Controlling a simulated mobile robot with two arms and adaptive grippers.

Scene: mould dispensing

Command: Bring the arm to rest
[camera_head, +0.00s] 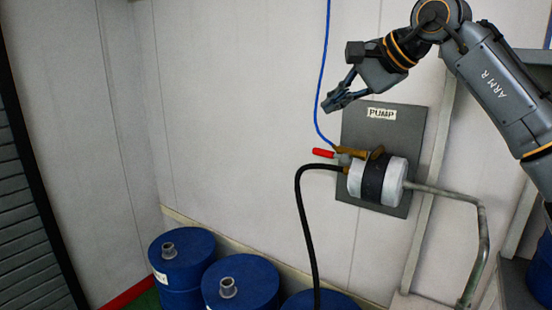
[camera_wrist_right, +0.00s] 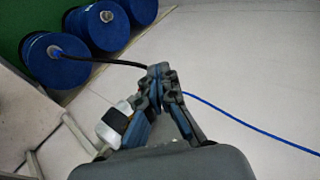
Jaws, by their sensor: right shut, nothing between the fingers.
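My right arm (camera_head: 495,85), marked "ARM R", reaches in from the right in the head view. Its gripper (camera_head: 328,104) is shut and empty, in front of the wall above and left of the pump (camera_head: 400,180). In the right wrist view the fingertips (camera_wrist_right: 160,72) meet, with nothing between them. The pump is a white cylinder with a black band on a grey plate (camera_head: 418,128) labelled "PUMP". A red-handled lever (camera_head: 323,153) sticks out at its left. My left gripper is not in view.
Blue drums (camera_head: 183,262) stand along the wall below. A black hose (camera_head: 305,225) runs from the pump down to a drum. A thin blue hose (camera_head: 321,75) hangs close to the gripper's left. A metal pipe (camera_head: 485,240) bends down at the right. Open wall lies to the left.

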